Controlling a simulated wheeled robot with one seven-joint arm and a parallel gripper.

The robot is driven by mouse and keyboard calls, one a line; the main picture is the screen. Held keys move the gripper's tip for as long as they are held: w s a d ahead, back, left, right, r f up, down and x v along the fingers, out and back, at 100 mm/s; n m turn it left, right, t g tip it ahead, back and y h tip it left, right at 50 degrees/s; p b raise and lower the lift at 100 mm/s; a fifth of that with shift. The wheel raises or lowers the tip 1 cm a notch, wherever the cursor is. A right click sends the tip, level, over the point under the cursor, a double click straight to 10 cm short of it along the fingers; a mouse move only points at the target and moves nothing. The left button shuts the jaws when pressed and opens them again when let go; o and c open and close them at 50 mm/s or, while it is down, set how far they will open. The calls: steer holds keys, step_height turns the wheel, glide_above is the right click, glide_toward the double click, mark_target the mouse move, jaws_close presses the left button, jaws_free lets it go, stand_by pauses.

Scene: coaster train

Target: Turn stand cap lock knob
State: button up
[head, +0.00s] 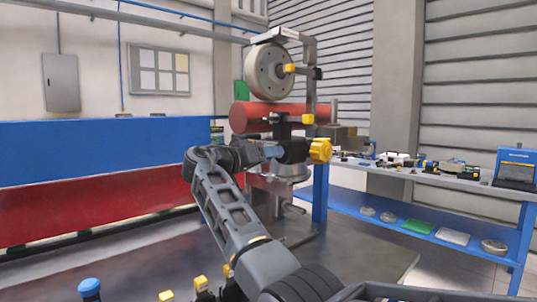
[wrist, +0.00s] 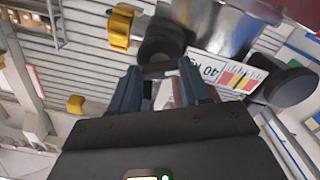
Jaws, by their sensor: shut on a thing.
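My gripper (head: 272,151) reaches to the middle of the test stand, below a red cylinder (head: 275,115). In the wrist view, its two blue fingers (wrist: 160,82) stand on either side of a dark bar-like grip, part of a black round knob (wrist: 160,40), and are shut on it. I take this as the stand cap lock knob, though no name on it can be read. In the head view, dark parts by the fingers merge with the stand, so the contact is unclear there. A yellow lobed knob (head: 320,150) is just right of the gripper.
A large pale wheel (head: 269,71) sits atop the stand, with a small yellow knob (head: 290,68) at its hub. A "40 kg" label (wrist: 225,72) and another black round part (wrist: 291,88) are close right of the fingers. A blue-framed bench (head: 430,175) with tools stands right.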

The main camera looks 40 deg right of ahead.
steer(key=shift+w+a+n+p, duration=0.1)
steer(key=shift+n+p, duration=3.55)
steer(key=shift+n, duration=2.75)
steer(key=o, duration=0.8)
steer(key=shift+f, duration=0.1)
steer(key=shift+c, duration=0.2)
steer(key=o, duration=0.3)
